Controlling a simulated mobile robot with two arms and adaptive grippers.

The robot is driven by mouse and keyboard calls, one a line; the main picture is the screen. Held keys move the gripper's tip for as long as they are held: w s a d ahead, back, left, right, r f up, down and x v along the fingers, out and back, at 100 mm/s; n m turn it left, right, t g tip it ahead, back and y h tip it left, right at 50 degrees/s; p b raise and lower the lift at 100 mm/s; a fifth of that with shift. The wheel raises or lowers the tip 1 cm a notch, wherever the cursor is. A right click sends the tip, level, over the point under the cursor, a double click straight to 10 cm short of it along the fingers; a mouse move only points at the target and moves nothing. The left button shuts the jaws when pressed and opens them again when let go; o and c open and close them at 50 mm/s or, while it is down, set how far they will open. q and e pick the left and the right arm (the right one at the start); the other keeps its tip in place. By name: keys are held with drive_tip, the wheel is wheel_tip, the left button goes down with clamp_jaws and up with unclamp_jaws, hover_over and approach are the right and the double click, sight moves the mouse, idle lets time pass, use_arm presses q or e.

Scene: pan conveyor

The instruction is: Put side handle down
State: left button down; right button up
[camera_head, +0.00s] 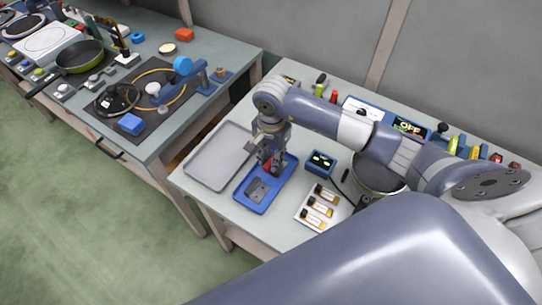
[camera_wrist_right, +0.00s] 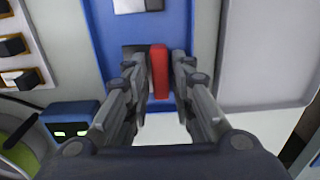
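A red piece (camera_wrist_right: 160,72), which I take for the side handle, stands between the fingers of my right gripper (camera_wrist_right: 160,75) in the right wrist view. It is over or on a blue tray (camera_wrist_right: 115,50); contact with the tray floor is hard to judge. The left finger is close against the red piece and a thin gap seems to show at the right finger, so a firm grip cannot be confirmed. In the head view my right gripper (camera_head: 270,160) points down at the far end of the blue tray (camera_head: 244,204), hiding most of the red piece. My left gripper is not in view.
A grey tray (camera_head: 190,176) lies left of the blue tray. A small blue box with green lights (camera_head: 320,163), a white holder with labelled pieces (camera_head: 301,217) and a pot (camera_head: 378,180) stand to the right. A second table (camera_head: 210,48) with a pan (camera_head: 80,57) is at the left.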

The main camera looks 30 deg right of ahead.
drive_tip(key=shift+r, duration=0.15)
drive_tip(key=shift+w+r, duration=0.1)
drive_tip(key=shift+r, duration=0.2)
wheel_tip(320, 180, up, 11)
drive_tip(key=b, duration=0.2)
drive_tip(key=shift+r+b, duration=0.2)
drive_tip(key=shift+b, duration=0.15)
drive_tip(key=shift+s, duration=0.2)
